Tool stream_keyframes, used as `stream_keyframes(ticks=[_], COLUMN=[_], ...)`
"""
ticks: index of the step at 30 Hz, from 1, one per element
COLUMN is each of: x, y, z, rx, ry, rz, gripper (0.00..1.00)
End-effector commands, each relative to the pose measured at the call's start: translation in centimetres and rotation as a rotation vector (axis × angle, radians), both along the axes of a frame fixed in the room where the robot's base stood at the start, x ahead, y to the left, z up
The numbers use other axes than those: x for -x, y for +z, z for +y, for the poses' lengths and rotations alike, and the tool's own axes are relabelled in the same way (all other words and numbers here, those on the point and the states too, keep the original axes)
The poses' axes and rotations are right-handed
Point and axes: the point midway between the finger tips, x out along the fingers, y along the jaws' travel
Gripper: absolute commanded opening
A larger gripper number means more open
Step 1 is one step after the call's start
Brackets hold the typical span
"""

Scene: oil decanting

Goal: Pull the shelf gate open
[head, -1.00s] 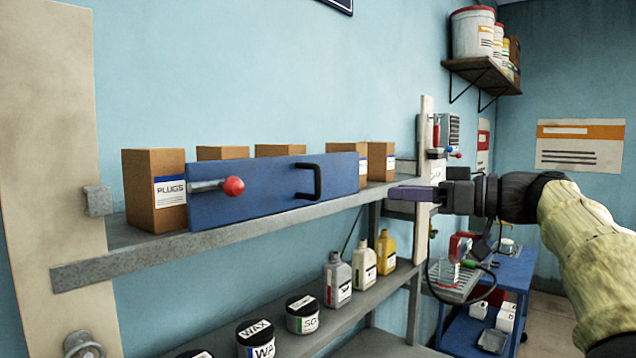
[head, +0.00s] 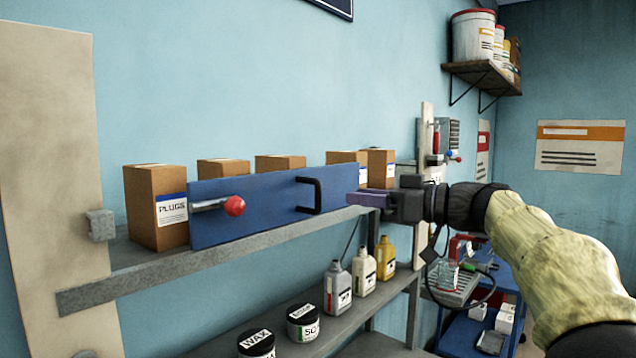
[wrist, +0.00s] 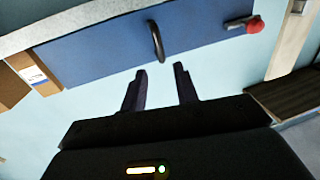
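The shelf gate (head: 265,208) is a blue panel across the front of the upper shelf. It carries a black bar handle (head: 318,195) on its right part and a lever with a red knob (head: 235,206) on its left part. The gate and handle (wrist: 157,42) also show in the wrist view, with the red knob (wrist: 256,25) at the upper right. My gripper (head: 352,200) is just right of the handle in the head view, apart from it. In the wrist view its two fingers (wrist: 160,80) are spread and empty, with the handle beyond the fingertips.
Cardboard boxes (head: 155,207) stand behind the gate on the upper shelf (head: 85,298). Bottles (head: 338,287) and round tins (head: 302,320) stand on the lower shelf. A blue cart (head: 508,275) is at the right, behind my arm. The space before the gate's left part is clear.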

Motion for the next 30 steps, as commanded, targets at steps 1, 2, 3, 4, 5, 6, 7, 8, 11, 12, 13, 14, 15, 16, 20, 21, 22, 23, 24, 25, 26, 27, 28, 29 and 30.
stream_keyframes(ticks=[1, 2, 3, 4, 5, 6, 7, 8, 11, 12, 13, 14, 15, 16, 20, 21, 22, 23, 24, 25, 26, 27, 28, 29, 30], x=[-0.4, -0.6, -0.9, -1.2, -1.4, -1.7, -2.0, -2.2, -3.0, -3.3, -3.5, -3.7, -3.9, -4.0, -4.4, -4.4, -4.4, -4.4, -4.4, -4.4, -4.4, -4.4, -4.4, -4.4, -4.4], y=[0.4, 0.4, 0.5, 0.5, 0.5, 0.4, 0.4, 0.4, 0.4, 0.4, 0.4, 0.4, 0.3, 0.3, 0.1, 0.0, 0.0, 0.0, -0.1, -0.1, -0.1, -0.1, -0.1, 0.0, 0.0], z=[1.0, 1.5, 2.1, 2.6, 3.0, 3.7, 4.1, 4.6, 6.1, 6.7, 7.1, 7.4, 7.8, 8.0, 8.7, 8.8, 8.8, 8.8, 8.8, 8.8, 8.8, 8.8, 8.8, 8.8, 8.8], rx=[0.0, 0.0, 0.0, 0.0, 0.0, 0.0, 0.0, 0.001, 0.0, 0.001, 0.0, 0.0, 0.0, 0.0, 0.001, 0.001, 0.001, 0.001, 0.001, 0.001, 0.001, 0.001, 0.001, 0.001, 0.001], ry=[0.004, 0.005, 0.004, 0.004, 0.004, 0.004, 0.003, 0.003, 0.004, 0.002, 0.002, 0.003, 0.002, 0.001, 0.001, 0.0, 0.0, -0.001, -0.001, -0.001, -0.001, -0.001, -0.001, -0.001, -0.001], rz=[0.001, 0.002, 0.003, 0.002, 0.002, 0.003, 0.004, 0.003, 0.004, 0.003, 0.003, 0.003, 0.002, 0.001, 0.0, 0.0, 0.0, 0.0, 0.0, 0.0, 0.0, 0.0, 0.0, 0.0, 0.0], gripper=[0.3, 0.3, 0.3, 0.3, 0.3, 0.3, 0.3, 0.3, 0.3, 0.3, 0.3, 0.3, 0.3, 0.3, 0.3, 0.3, 0.3, 0.3, 0.3, 0.3, 0.3, 0.3, 0.3, 0.24, 0.16])
